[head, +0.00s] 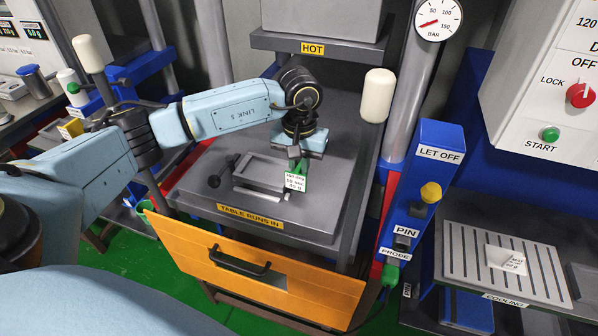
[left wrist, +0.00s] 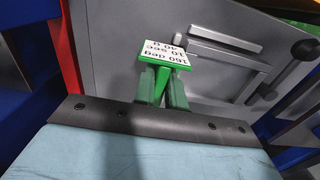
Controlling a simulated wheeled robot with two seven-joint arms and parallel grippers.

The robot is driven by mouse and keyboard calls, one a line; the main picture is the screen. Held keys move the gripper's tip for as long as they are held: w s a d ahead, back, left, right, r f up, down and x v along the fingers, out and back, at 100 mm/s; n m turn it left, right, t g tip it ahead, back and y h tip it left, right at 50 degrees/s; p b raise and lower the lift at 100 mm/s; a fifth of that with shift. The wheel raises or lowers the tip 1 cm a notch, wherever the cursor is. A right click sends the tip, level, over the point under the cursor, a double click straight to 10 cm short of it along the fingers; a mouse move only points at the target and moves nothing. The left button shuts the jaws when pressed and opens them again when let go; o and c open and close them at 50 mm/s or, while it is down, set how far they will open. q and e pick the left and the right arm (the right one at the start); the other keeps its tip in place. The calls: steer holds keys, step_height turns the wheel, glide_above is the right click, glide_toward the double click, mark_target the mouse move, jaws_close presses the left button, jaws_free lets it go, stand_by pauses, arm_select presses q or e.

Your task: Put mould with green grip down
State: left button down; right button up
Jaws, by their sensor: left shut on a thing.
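My left gripper (head: 298,165) points down over the right part of the grey press table and is shut on the green grip (head: 301,170) of the mould. A white card with printed figures is on the grip; the card (left wrist: 165,54) and the green grip (left wrist: 161,84) also show in the left wrist view. A raised grey rectangular frame (head: 251,164) is beside the grip on the table. I cannot tell the mould's body from this frame, nor whether it touches the table. My right gripper is not in view.
The hot upper plate (head: 315,44) overhangs the back of the table. An orange guard (head: 185,247) with a black handle stands in front. The blue let-off post (head: 437,170) rises on the right. Beyond it, the slotted cooling rack (head: 468,264) holds a white card.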

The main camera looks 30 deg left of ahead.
arm_select(q)
steer(key=shift+f, duration=0.7)
steer(key=shift+w+f, duration=0.1)
steer(key=shift+f, duration=0.05)
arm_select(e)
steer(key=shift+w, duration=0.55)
arm_select(q)
steer(key=c, duration=1.9)
jaws_free()
steer(key=shift+f, duration=0.2)
steer(key=o, duration=0.4)
steer(key=shift+o, duration=0.2)
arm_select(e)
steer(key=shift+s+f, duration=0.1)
arm_select(q)
steer(key=shift+r, duration=0.2)
